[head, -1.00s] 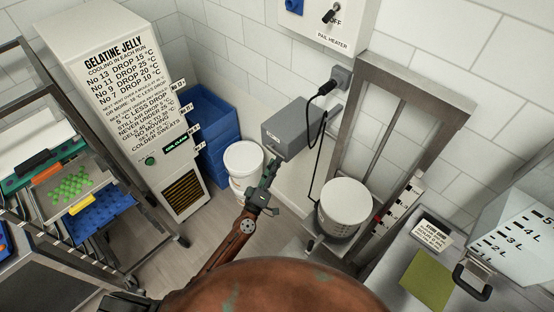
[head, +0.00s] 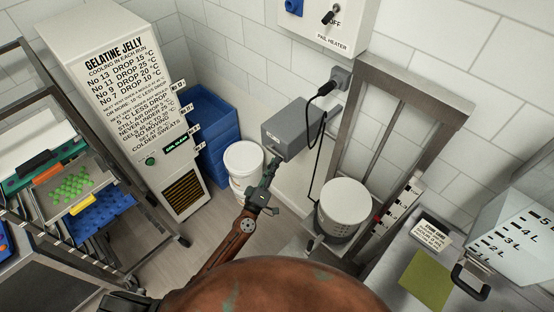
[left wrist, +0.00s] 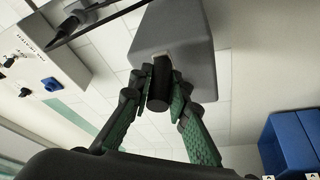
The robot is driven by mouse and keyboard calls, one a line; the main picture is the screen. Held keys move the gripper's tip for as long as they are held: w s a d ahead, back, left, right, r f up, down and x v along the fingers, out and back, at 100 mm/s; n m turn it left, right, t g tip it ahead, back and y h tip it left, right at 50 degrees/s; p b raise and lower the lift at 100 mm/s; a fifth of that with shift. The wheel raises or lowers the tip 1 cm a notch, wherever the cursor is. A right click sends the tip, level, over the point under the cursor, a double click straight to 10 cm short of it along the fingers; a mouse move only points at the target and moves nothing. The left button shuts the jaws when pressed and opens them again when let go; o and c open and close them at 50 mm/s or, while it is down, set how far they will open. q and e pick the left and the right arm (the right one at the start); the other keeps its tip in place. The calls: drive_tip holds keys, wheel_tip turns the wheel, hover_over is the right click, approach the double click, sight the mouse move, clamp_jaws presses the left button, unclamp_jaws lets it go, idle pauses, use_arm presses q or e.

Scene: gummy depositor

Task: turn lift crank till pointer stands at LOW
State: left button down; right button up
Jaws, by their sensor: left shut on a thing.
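The lift's grey gear box (head: 288,128) is on the wall left of the metal lift frame (head: 412,85). My left gripper (head: 272,168) reaches up to its near lower side. In the left wrist view, the green fingers close around the black crank grip (left wrist: 159,98), just in front of the grey box (left wrist: 174,45). The white pail (head: 345,202) stands upright on the lift platform. A red pointer (head: 377,218) shows beside a pale scale (head: 398,203) right of the pail; its lettering is too small to read. My right gripper is not in view.
A black cable (head: 314,160) hangs between the box and the lift frame. A tray rack (head: 45,150) stands at the left.

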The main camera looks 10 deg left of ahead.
use_arm(q)
drive_tip(key=r, duration=0.1)
drive_tip(key=r+p, duration=0.2)
drive_tip(key=shift+w+a+r, duration=0.2)
drive_tip(key=shift+w+a, duration=0.05)
drive_tip(key=shift+a, duration=0.05)
drive_tip(key=shift+a+r+p, duration=0.1)
drive_tip(key=shift+r+p, duration=0.05)
drive_tip(key=shift+p, duration=0.15)
drive_tip(key=shift+w+a+r+p, duration=0.35)
drive_tip(key=shift+a+r+p, duration=0.1)
drive_tip(key=shift+r, duration=0.1)
drive_tip(key=shift+w+a+r+p, duration=0.35)
drive_tip(key=shift+r+p, duration=0.1)
drive_tip(key=shift+r, duration=0.1)
